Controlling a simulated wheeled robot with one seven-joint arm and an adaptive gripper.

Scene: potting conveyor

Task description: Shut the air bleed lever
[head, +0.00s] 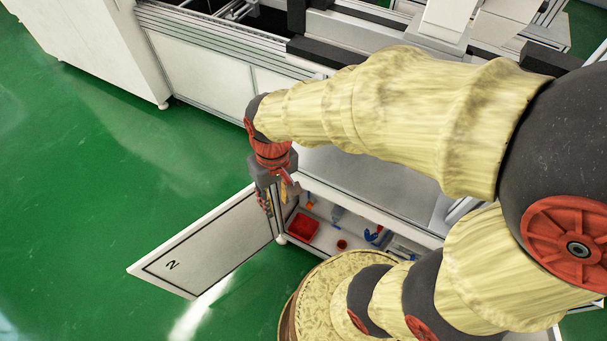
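My gripper (268,203) points down by the left side of an open low cabinet, close to the inner edge of its door. It is small here, and I cannot tell whether its fingers are open or shut. Inside the cabinet, small blue parts (374,235) stand towards the right and a small orange part (309,201) sits at the upper left. I cannot tell which part, if any, is the air bleed lever. My arm crosses the view above the cabinet and my gripper covers part of its left side.
The white cabinet door marked 2 (205,245) stands wide open to the left. A red tray (301,229) and a small round red thing (342,244) are on the cabinet floor. Conveyor framing (205,65) stands behind. The green floor (90,180) at left is clear.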

